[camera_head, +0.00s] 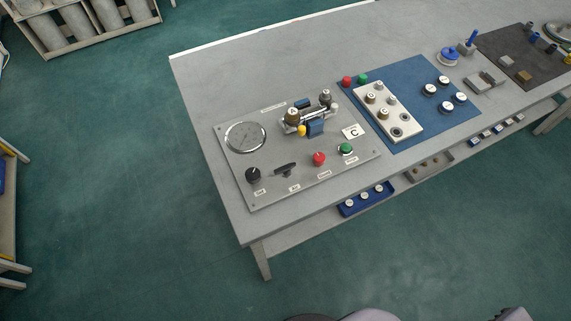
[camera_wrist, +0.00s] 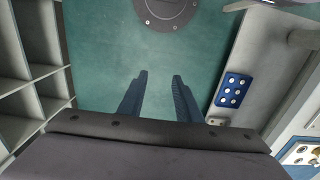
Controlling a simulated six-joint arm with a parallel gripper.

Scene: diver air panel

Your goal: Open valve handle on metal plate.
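The metal plate (camera_head: 225,165) lies on the grey table's left part in the head view. It carries a round gauge (camera_head: 246,137), a pipe assembly (camera_head: 310,117) with a blue handle (camera_head: 316,129) and a yellow part, and a row of controls. In that row are a black knob (camera_head: 253,174), a black lever handle (camera_head: 285,169), a red knob (camera_head: 319,158) and a green button (camera_head: 346,149). My gripper (camera_wrist: 159,75) is open and empty in the wrist view, its two dark fingers apart over the green floor. The plate cannot be made out in the wrist view.
A blue mat (camera_head: 430,120) with a white block of knobs (camera_head: 372,93) lies right of the plate. A dark mat (camera_head: 492,43) is farther right. Below the tabletop are a blue tray (camera_head: 366,198) and other trays. Shelves (camera_wrist: 35,70) stand left in the wrist view.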

